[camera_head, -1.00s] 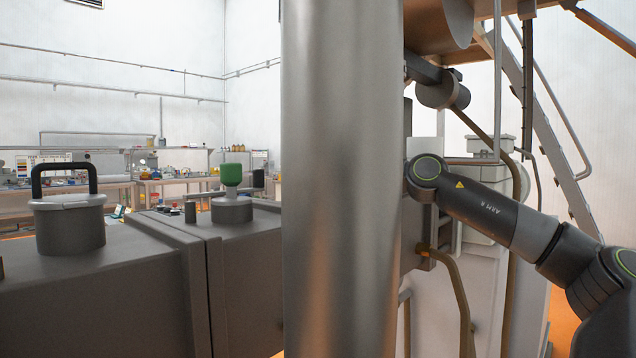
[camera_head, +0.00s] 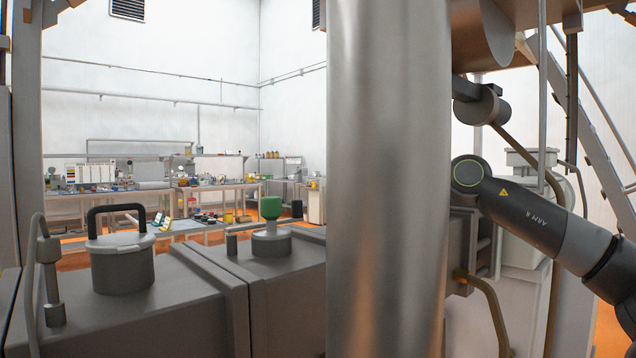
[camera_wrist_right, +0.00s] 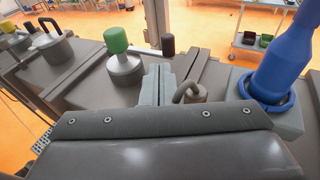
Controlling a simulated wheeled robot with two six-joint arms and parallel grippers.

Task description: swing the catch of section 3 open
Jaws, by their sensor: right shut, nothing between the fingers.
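The long grey housing (camera_head: 190,315) runs along the lower left of the head view. A green knob (camera_head: 270,208) stands on a round grey base on it; this knob also shows in the right wrist view (camera_wrist_right: 116,40). No section number is readable, so I cannot tell which part is the catch of section 3. In the right wrist view a curved grey handle (camera_wrist_right: 188,90) stands just right of my right gripper (camera_wrist_right: 157,82). Its fingers are shut and empty above the housing. A steel column hides this gripper in the head view. My left gripper is not in view.
The broad steel column (camera_head: 388,180) blocks the middle of the head view. A pot with a black handle (camera_head: 122,268) stands on the housing at left. A blue vessel (camera_wrist_right: 285,60) stands close at right in the wrist view. Workbenches (camera_head: 220,190) are far behind.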

